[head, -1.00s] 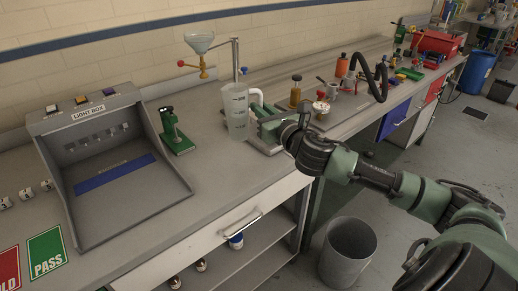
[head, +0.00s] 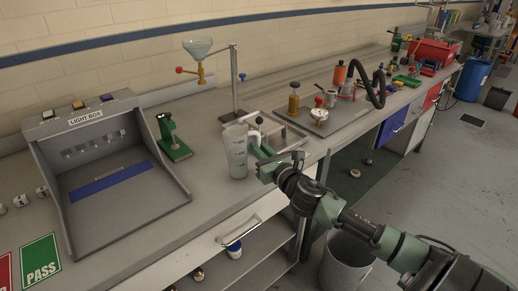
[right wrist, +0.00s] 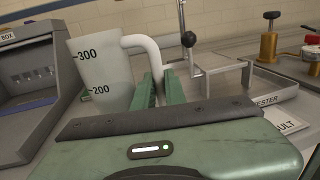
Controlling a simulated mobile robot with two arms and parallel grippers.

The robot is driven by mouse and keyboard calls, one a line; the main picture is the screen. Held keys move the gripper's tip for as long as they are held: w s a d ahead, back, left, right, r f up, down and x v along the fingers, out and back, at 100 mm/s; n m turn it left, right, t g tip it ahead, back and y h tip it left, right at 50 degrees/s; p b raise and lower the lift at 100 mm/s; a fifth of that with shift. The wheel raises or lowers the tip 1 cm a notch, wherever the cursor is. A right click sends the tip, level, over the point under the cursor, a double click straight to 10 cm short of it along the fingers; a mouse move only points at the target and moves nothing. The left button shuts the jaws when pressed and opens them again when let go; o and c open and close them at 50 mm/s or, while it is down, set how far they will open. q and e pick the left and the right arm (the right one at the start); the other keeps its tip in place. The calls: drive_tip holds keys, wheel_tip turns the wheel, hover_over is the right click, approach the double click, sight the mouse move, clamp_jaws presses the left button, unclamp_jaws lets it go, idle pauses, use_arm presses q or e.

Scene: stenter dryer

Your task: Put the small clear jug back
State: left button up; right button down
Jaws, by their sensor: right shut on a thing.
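The small clear jug (head: 236,154) is upright over the front part of the bench, in the middle of the head view. I cannot tell whether its base touches the bench top. It also shows at the left of the right wrist view (right wrist: 98,72), with the marks 300 and 200 and a white handle (right wrist: 147,44). My right gripper (head: 257,152) is at the jug's right side, shut on its handle. Its green fingers show in the right wrist view (right wrist: 158,88), around the lower handle. The jug looks empty. My left gripper is not in view.
A stand (head: 236,80) with a funnel (head: 197,47) rises behind the jug. A green device (head: 173,138) and the light box (head: 112,165) are to the left. A tray (head: 315,120) with bottles is to the right. Bare bench lies left of the jug.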

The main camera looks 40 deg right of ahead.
drive_tip(key=shift+f, duration=0.1)
drive_tip(key=c, duration=1.5)
unclamp_jaws()
drive_tip(key=shift+r, duration=0.25)
drive_tip(key=shift+s+f, duration=0.25)
drive_tip(key=shift+s, duration=0.05)
drive_tip(key=shift+s+a+r+b, duration=0.1)
drive_tip(key=shift+s+a+b, duration=0.15)
drive_tip(key=shift+s, duration=1.65)
drive_tip(key=shift+s+a+r+b, duration=0.1)
drive_tip(key=shift+s+a+b, duration=0.15)
drive_tip(key=shift+s, duration=1.65)
drive_tip(key=shift+s+a+b, duration=0.15)
drive_tip(key=shift+s+a, duration=0.1)
drive_tip(key=shift+s, duration=1.65)
